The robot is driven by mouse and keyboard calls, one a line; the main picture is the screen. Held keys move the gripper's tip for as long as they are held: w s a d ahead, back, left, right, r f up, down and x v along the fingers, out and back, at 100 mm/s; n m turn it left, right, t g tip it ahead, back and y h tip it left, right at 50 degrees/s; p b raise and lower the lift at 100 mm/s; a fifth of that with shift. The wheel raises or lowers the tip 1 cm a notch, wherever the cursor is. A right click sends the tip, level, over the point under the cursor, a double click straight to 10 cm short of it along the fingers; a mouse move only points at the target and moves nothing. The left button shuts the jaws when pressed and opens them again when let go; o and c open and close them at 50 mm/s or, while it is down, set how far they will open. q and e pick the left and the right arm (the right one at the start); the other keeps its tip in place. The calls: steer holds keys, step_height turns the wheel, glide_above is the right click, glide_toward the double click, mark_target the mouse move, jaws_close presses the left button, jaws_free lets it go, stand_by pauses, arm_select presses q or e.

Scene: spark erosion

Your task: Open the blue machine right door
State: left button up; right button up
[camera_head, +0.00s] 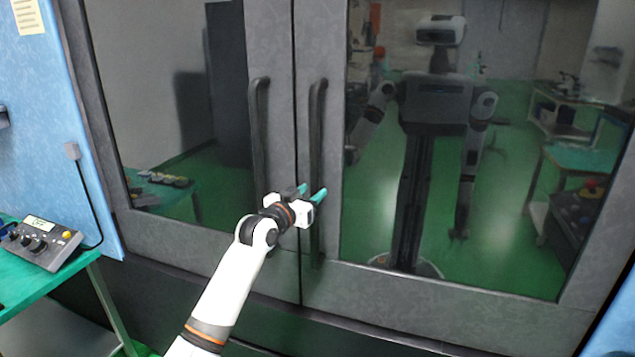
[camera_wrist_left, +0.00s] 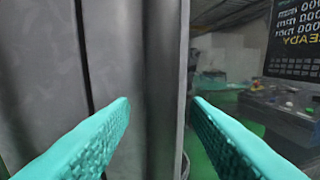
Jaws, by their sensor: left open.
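The blue machine's right door (camera_head: 560,318) has a dark frame and a large reflective window. It looks closed, meeting the left door (camera_head: 273,40) at a narrow seam. The right door's long, dark vertical handle (camera_head: 317,120) stands just right of that seam. My left gripper (camera_head: 311,192), with teal fingers, is open at the lower half of this handle. In the left wrist view the fingers (camera_wrist_left: 160,102) are spread, and the handle (camera_wrist_left: 165,70) appears between their tips. Whether they touch it I cannot tell. My right gripper shows only as a reflection.
The left door's handle (camera_head: 259,130) is close on the left of the seam. A green table (camera_head: 40,285) with a grey control box (camera_head: 40,243) stands at the lower left. The robot and room in the glass are reflections.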

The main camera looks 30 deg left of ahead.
mark_target(318, 188)
arm_select(q)
steer(key=shift+w+p, duration=0.4)
steer(key=shift+w, duration=1.65)
jaws_close()
